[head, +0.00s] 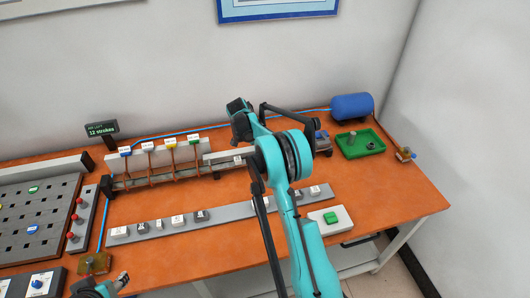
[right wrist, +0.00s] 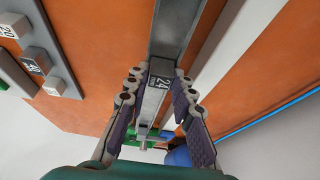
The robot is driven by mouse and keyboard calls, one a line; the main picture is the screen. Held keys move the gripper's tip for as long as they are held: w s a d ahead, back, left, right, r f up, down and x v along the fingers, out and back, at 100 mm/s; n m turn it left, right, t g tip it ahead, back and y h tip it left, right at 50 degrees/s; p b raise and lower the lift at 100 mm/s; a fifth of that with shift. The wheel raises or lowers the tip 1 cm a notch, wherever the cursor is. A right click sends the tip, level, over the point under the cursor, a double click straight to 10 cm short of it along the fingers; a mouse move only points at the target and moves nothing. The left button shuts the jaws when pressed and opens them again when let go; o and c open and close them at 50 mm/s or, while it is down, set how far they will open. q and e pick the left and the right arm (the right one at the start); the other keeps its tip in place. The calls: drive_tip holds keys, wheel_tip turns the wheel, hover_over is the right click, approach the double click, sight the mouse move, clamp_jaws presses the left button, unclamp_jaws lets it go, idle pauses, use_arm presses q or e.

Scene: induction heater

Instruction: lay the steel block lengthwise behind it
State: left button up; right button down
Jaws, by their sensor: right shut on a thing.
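A steel block labelled 24 (right wrist: 160,83) lies between the fingers of my right gripper (right wrist: 161,74) in the right wrist view, in line with a long grey rail (right wrist: 177,28). In the head view my right arm covers most of that gripper. The rail's left part (head: 180,180) carries several posts with coloured tops. I cannot tell whether the block rests on the rail or is held just above it. Part of my left gripper (head: 112,284) shows at the bottom left; its fingers are unclear.
A grey strip (head: 160,233) with several labelled blocks lies in front. A white pad with a green button (head: 331,218) is at its right. A green tray (head: 360,143) and blue cylinder (head: 352,106) stand at the back right. The orange table is clear at front right.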

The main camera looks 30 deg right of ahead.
drive_tip(key=shift+f, duration=0.1)
drive_tip(key=c, duration=1.2)
unclamp_jaws()
drive_tip(key=v, duration=1.2)
